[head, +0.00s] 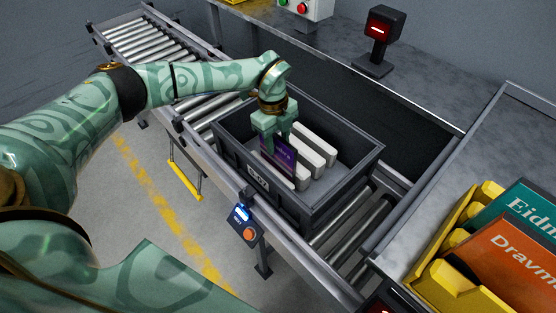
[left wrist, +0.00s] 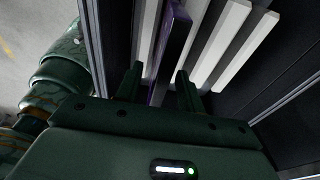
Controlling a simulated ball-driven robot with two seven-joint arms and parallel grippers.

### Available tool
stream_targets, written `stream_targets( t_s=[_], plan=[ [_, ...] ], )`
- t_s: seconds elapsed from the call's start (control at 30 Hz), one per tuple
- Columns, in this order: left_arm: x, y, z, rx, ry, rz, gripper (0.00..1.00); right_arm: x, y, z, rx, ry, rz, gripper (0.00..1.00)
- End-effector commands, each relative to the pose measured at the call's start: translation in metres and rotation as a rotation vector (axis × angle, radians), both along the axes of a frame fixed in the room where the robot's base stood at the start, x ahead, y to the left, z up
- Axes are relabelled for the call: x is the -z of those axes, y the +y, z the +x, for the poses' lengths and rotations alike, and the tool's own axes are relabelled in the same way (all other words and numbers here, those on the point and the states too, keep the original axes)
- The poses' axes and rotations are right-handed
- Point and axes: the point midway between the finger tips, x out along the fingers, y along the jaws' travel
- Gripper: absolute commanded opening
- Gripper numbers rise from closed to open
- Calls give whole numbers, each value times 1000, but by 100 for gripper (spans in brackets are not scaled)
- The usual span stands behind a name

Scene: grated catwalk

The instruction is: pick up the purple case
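The purple case (head: 279,159) stands upright in a dark grey tote (head: 318,204), beside white upright slabs (head: 316,147). My left gripper (head: 275,138) reaches down into the tote over the case. In the left wrist view the fingers (left wrist: 158,86) are apart, with the purple case (left wrist: 175,40) between them. A gap shows on the left finger's side; the right finger is close to the case, and I cannot tell whether it touches. The lower part of the case is hidden among the slabs. My right gripper is not in view.
The tote sits on a roller conveyor (head: 150,42) with side rails. A grey counter (head: 340,62) runs behind, carrying a dark scanner stand (head: 380,40). At right, a yellow bin (head: 455,283) holds a teal case (head: 520,212) and an orange case (head: 510,258).

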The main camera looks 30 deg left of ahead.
Motion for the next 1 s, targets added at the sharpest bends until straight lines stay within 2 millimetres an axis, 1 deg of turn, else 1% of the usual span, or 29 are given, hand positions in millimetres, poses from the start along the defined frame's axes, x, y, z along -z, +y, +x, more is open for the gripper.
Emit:
stream_targets(
  t_s=[0.03,0.1,0.27,0.3,0.37,0.4,0.43,0.77,0.87,0.97,1.0],
  plan=[
    [10,0,-1,-1,4,0,38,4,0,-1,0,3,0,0],
    [15,-1,-1,-1,2,1,38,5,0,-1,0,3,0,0],
    [14,-1,-1,-1,0,0,38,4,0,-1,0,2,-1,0],
    [13,-1,-1,-1,0,0,35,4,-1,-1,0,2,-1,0],
    [13,-1,-1,-1,0,0,19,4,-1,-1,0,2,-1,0],
    [13,-1,-1,-1,0,0,8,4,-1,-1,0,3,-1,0],
    [13,-1,-1,-1,0,0,0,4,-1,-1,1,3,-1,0],
    [11,-1,-1,-1,-1,0,0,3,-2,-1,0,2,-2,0],
    [-1,-1,0,0,-3,0,0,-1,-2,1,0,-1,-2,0],
    [-23,-1,0,0,-4,0,0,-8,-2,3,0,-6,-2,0],
    [-33,-1,0,0,-6,-1,0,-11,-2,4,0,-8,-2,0]
  ],
)
